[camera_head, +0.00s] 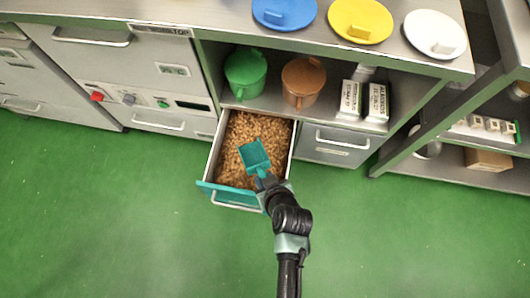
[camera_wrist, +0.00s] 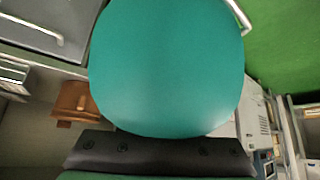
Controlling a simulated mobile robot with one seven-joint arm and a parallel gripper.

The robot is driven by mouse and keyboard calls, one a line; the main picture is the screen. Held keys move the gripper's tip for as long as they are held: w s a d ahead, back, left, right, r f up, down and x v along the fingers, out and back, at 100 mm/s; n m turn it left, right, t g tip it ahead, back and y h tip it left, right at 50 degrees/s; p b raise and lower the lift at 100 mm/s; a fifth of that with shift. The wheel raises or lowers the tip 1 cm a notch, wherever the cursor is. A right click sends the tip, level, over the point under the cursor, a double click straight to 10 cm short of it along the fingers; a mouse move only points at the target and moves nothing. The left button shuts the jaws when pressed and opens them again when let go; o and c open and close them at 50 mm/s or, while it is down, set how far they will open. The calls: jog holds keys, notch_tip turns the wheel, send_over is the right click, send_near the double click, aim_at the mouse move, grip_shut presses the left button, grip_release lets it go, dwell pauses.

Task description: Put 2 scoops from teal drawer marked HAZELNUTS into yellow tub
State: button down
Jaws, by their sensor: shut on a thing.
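The teal-fronted drawer (camera_head: 236,199) stands open and holds a bed of small brown bits; I cannot read a HAZELNUTS mark on it. My gripper (camera_head: 267,183) is shut on a teal scoop (camera_head: 255,157) above the drawer's contents. The scoop's visible face looks bare teal; whether it touches the bits is unclear. In the wrist view the scoop (camera_wrist: 168,65) fills the middle, above the dark gripper edge (camera_wrist: 160,155). A yellow round thing with a handle (camera_head: 360,20), like a lid, lies on the steel top. No open yellow tub shows clearly.
Blue (camera_head: 284,12) and white (camera_head: 434,34) round lid-like things flank the yellow one. A green tub (camera_head: 245,73), a brown tub (camera_head: 303,82) and labelled white cartons (camera_head: 363,99) stand on the shelf above the drawer. A closed grey drawer (camera_head: 334,146) is to the right. The green floor in front is clear.

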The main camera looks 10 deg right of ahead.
aim_at(261, 175)
jog(key=w+f+g, duration=0.1)
jog(key=f+g+b, duration=0.1)
jog(key=f, duration=0.1)
jog(key=w+f+g, duration=0.1)
jog(key=shift+w+a+f+h+b, duration=0.15)
jog(key=shift+w+a+h+b, duration=0.15)
jog(key=shift+a+h+b, duration=0.1)
jog(key=w+a+f+t+b, duration=0.1)
jog(key=w+f+b, duration=0.2)
jog(key=f+b, duration=0.95)
jog(key=shift+s+d+r+t+y+p, duration=0.25)
jog(key=shift+s+r+t+p, duration=0.45)
jog(key=shift+r, duration=2)
jog(key=shift+s+d+r+t+y+p, duration=0.35)
jog(key=shift+s+r+t, duration=0.7)
jog(key=shift+r, duration=1.7)
jog(key=shift+s+d+r+t+y+p, duration=0.2)
jog(key=shift+s+r+t+p, duration=0.5)
jog(key=shift+r, duration=2)
